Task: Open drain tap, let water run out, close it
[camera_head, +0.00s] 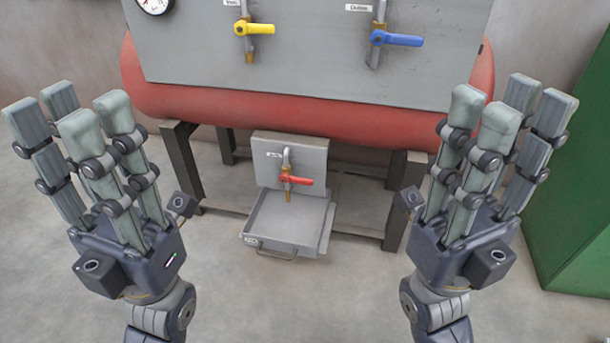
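A tap with a red lever handle (297,180) is mounted on a small grey plate (312,158) low under the red tank. Its brass spout (287,196) points down over a grey metal tray (258,236) on the floor. The lever lies roughly sideways, pointing right. No water is visible at the spout. My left gripper (82,115) is raised, open and empty, left of the tap and nearer to me. My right gripper (507,115) is raised, open and empty, to the right of the tap. Neither touches anything.
A red tank (230,107) on a dark metal stand (185,165) carries a grey panel (310,55) with a yellow-handled tap (255,28), a blue-handled tap (398,39) and a gauge (154,3). A green cabinet (570,210) stands at right. The near floor is clear.

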